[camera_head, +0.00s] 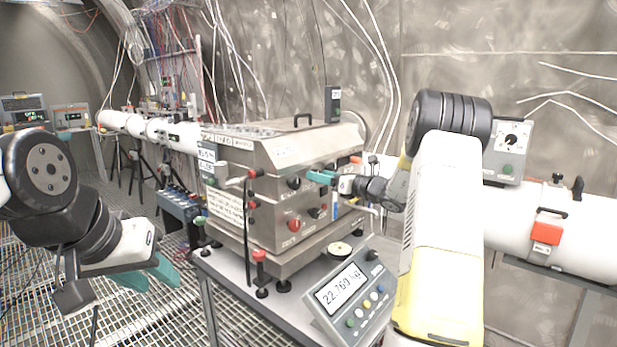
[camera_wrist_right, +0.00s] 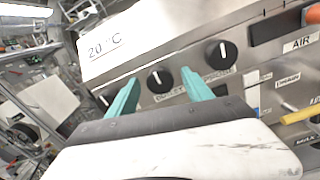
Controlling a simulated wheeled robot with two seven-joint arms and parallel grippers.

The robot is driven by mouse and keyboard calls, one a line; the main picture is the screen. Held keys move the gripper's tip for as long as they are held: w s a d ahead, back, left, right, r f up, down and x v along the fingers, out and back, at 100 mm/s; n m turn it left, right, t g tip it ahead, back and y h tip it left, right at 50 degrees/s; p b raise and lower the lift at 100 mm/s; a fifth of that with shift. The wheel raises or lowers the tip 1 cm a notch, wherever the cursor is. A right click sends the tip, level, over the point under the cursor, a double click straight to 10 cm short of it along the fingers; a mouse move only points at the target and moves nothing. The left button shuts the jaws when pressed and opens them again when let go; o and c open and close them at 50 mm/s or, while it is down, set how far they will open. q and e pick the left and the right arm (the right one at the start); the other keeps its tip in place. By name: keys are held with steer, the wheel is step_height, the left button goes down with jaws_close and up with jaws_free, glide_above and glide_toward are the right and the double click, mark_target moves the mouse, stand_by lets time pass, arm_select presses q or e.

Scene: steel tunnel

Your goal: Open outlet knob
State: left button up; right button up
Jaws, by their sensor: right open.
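The steel box with control knobs (camera_head: 285,220) stands on a table in the middle of the head view. In the right wrist view, a round black knob with a white mark (camera_wrist_right: 160,80) sits on its panel; the small label below it seems to read OUTLET. My right gripper (camera_wrist_right: 160,90) is open, its teal fingers on either side of this knob in the picture; I cannot tell whether they touch it. In the head view the right gripper (camera_head: 322,177) is at the box's front panel. My left gripper (camera_head: 150,276) hangs left of the box, away from it.
Another black knob (camera_wrist_right: 220,54) is just right of the right finger, with an orange-ended part (camera_wrist_right: 290,25) beyond. A display unit (camera_head: 345,298) stands at the table's front. White pipe (camera_head: 515,217) runs at right. Grated floor lies at left.

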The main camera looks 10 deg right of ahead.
steer(key=shift+w+a, duration=0.1)
steer(key=shift+a, duration=0.05)
jaws_close()
